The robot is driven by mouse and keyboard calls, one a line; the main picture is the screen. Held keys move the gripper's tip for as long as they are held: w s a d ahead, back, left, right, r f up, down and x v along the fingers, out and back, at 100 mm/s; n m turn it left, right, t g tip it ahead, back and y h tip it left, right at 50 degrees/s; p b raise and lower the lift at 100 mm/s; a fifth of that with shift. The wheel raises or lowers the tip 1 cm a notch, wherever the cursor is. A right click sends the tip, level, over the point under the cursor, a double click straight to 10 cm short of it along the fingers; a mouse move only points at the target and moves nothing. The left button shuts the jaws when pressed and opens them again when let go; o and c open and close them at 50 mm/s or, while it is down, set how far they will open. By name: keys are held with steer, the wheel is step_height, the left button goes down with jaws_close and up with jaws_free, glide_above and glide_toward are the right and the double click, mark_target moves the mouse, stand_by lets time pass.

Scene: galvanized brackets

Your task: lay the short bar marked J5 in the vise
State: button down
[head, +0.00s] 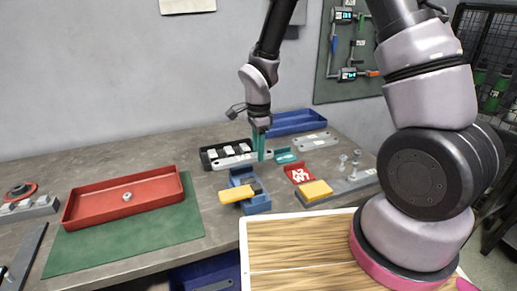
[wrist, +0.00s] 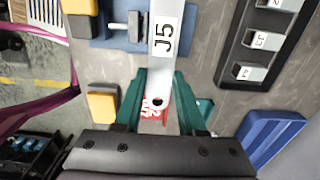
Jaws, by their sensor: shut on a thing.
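My gripper (head: 261,146) has teal fingers and is shut on the bar marked J5. In the wrist view the fingers (wrist: 160,98) grip this flat silver bar (wrist: 164,58) near its end with a hole; its J5 label faces the camera. The bar also shows in the head view (head: 234,161), roughly level and pointing left from the fingers. The blue vise (head: 238,180) stands just in front of and below the bar. In the wrist view the vise (wrist: 98,38) is partly hidden beneath the bar; I cannot tell the height gap.
A black rack (head: 209,164) with labelled bars stands behind the vise. A blue tray (head: 300,122) lies at the back, a red tray (head: 140,200) on a green mat (head: 120,245) at left. A yellow block (head: 315,190) and a red item (head: 298,174) lie right of the vise.

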steer(key=shift+f, duration=3.15)
steer(key=shift+c, duration=2.1)
jaws_free()
step_height(320, 180, up, 11)
steer(key=shift+f, duration=0.1)
